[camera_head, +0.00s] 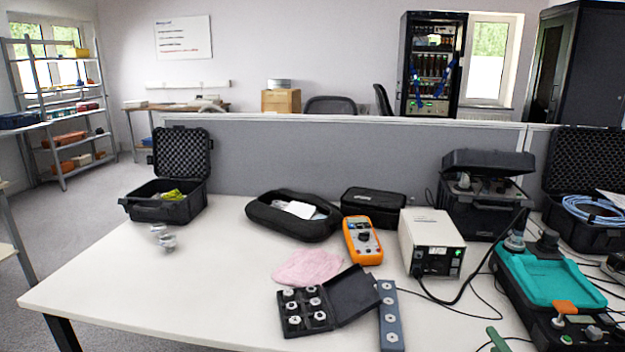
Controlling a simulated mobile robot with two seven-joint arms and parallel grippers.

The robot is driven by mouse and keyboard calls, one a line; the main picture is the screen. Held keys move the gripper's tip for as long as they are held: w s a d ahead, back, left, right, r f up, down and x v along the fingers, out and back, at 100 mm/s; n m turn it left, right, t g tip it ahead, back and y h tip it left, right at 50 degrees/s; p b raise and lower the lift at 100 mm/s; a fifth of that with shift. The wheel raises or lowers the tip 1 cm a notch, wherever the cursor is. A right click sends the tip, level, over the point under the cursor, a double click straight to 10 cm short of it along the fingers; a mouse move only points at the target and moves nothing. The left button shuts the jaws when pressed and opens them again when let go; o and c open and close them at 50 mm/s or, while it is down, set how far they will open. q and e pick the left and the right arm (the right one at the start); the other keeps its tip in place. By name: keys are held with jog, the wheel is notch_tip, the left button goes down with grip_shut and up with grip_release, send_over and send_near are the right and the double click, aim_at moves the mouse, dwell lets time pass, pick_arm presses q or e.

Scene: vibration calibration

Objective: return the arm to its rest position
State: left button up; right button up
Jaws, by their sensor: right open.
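My right gripper hardly shows, and I cannot make out its fingertips or its arm clearly; its jaws are open. I see nothing held. My left gripper is out of view. On the white table (130,285) stand a white meter box (428,238), an orange multimeter (362,240) and a teal-topped black instrument (545,285). An open black case (304,310) holds several hex metal pieces. A blue-grey strip (390,320) with similar pieces lies beside it. Two small metal pieces (164,238) are at the left. A green thing (496,340) is cut by the bottom edge.
An open black case (165,208) stands at the back left. A black pouch (292,215), dark cases and cables crowd the back and right. A pink cloth (308,267) lies mid-table. A grey partition (300,155) closes the back. The front left is clear.

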jog(key=s+a+f+m+g+y, duration=0.2)
jog(key=s+a+f+m+g, duration=0.2)
jog(key=s+a+f+m, duration=0.45)
jog(key=s+a+f+m+g+y, duration=0.2)
jog(key=s+a+f+m+g, duration=0.3)
jog(key=s+a+f, duration=0.6)
jog(key=a+r+m+t+y, duration=0.1)
jog(key=a+m, duration=0.4)
jog(key=a, duration=0.3)
pick_arm(q)
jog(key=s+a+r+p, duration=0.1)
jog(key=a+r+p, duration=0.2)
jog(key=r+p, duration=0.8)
jog(key=p, duration=0.4)
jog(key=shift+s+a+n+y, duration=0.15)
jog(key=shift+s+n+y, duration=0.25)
pick_arm(e)
jog(key=s+d+r, duration=0.2)
jog(key=d+r, duration=0.1)
jog(key=r, duration=0.8)
jog(key=shift+s+r+t+h, duration=0.2)
jog(key=shift+t+h, duration=0.1)
jog(key=shift+t, duration=0.1)
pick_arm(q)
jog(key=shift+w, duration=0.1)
pick_arm(e)
jog(key=shift+d, duration=0.1)
